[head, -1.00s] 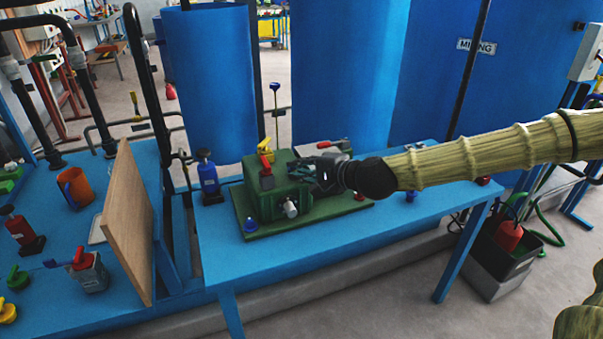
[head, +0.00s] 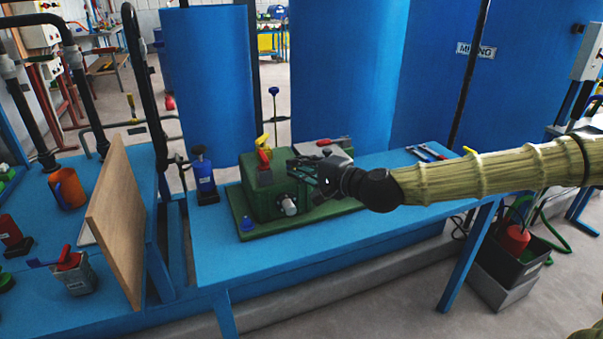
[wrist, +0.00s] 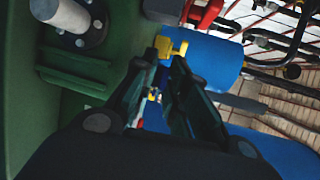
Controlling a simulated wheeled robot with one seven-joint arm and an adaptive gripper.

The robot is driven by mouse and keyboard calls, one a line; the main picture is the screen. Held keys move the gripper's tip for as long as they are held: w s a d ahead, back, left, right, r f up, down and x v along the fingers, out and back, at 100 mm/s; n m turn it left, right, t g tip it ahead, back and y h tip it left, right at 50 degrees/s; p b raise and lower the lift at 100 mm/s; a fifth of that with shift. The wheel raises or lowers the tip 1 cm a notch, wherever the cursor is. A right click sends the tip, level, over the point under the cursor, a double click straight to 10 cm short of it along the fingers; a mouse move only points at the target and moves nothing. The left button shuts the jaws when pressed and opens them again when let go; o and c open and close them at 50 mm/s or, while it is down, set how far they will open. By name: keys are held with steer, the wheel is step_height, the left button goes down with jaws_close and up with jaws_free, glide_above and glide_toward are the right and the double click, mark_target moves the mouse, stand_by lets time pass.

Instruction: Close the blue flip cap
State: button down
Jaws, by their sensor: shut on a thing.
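My gripper (head: 298,172) is at the upper right side of the green machine (head: 257,212). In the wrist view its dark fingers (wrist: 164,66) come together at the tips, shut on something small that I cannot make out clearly. Bits of blue and yellow show in the gap between the fingers. The green machine fills the left of the wrist view. I cannot clearly pick out the blue flip cap; the gripper hides part of the machine's top. A small blue cone (head: 247,224) stands on the front left corner of the machine's base.
A red lever (head: 264,158) and a yellow handle (head: 262,141) stand up beside the fingers. A blue bottle (head: 204,173) stands left of the machine. A wooden board (head: 118,220) rises at the left. The blue table (head: 250,262) is clear in front.

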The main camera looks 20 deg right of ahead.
steer(key=shift+f+n+t+y+b, duration=0.5)
steer(key=shift+t+b, duration=0.6)
steer(key=shift+b, duration=3.1)
steer(key=c, duration=1.7)
jaws_free()
steer(key=shift+o, duration=0.5)
steer(key=shift+f, duration=0.1)
steer(key=shift+s+f, duration=0.1)
steer(key=v, duration=0.8)
